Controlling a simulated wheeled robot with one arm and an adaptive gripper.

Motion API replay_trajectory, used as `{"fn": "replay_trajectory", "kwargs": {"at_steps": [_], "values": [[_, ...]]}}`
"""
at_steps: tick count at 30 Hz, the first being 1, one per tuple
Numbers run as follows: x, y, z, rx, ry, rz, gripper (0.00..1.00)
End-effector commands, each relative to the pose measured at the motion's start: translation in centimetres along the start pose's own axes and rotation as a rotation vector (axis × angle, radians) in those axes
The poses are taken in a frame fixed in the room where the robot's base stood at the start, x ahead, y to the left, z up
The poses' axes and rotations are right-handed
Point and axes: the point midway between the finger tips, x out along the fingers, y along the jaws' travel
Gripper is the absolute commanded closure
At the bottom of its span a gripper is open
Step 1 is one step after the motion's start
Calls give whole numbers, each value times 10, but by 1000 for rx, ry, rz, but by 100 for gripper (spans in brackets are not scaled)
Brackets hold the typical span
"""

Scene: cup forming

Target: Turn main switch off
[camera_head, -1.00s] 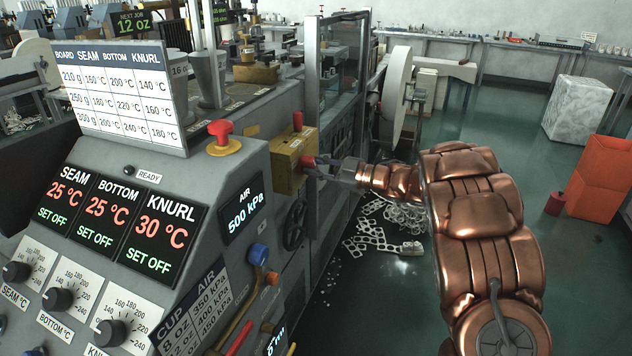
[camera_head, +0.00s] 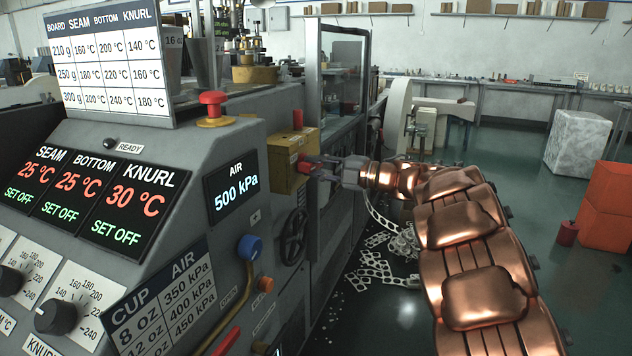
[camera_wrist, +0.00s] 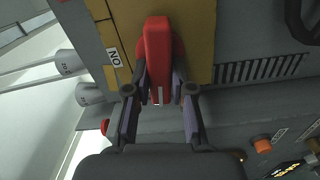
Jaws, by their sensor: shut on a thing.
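The main switch is a red handle (camera_wrist: 158,50) on a yellow box (camera_head: 286,172) on the machine's side. In the wrist view the handle runs up and down the picture, with a small white mark near its lower end. A label (camera_wrist: 113,55) beside it on the yellow plate appears to read ON, seen upside down. My gripper (camera_wrist: 160,92) is shut on the handle, one finger on each side. In the head view my gripper (camera_head: 315,166) reaches the box from the right, and the handle is small and partly covered by the fingers.
A red mushroom button (camera_head: 213,100) on a yellow base stands on the console. The console shows displays (camera_head: 110,190) reading SET OFF and an air display (camera_head: 234,194) at 500 kPa. A black handwheel (camera_head: 294,236) is below the box. Scrap (camera_head: 385,270) lies on the floor.

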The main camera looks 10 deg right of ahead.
Motion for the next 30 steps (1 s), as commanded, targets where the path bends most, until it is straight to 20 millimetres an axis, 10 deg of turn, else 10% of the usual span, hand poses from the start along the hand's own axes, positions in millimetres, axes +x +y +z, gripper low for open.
{"fn": "replay_trajectory", "kwargs": {"at_steps": [26,27,30], "values": [[1,-4,0,-153,3,-5,100],[0,-4,0,-153,3,-5,74],[0,-3,0,-153,2,-4,64]]}}
